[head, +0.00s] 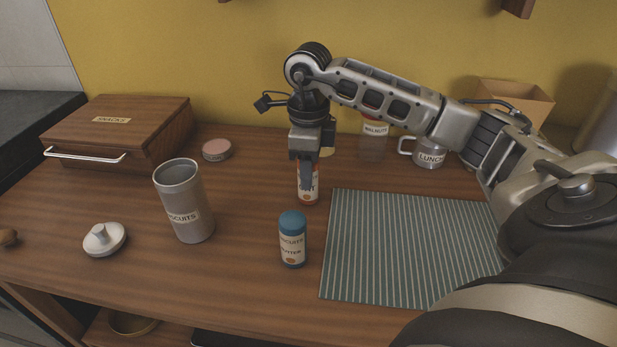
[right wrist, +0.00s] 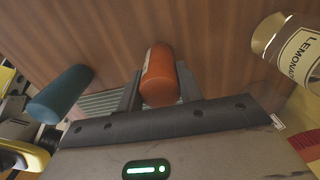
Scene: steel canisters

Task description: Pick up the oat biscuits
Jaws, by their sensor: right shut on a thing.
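The oat biscuits look to be an orange tube with a white label (head: 308,194), upright at the middle of the counter; only a "T" of its label reads clearly. My right gripper (head: 306,172) comes down over it from above and is shut on it, hiding its upper part. In the right wrist view the orange tube (right wrist: 160,75) is between the two fingers (right wrist: 157,92). I cannot tell whether its base touches the counter. My left gripper is not in view.
A blue-capped butter biscuits tube (head: 292,240) stands in front. An open steel biscuits canister (head: 184,200) and its lid (head: 104,239) are left. A striped mat (head: 410,250) lies bare at right. Behind are a walnuts jar (head: 374,138), a lunch mug (head: 429,153) and a snacks box (head: 120,125).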

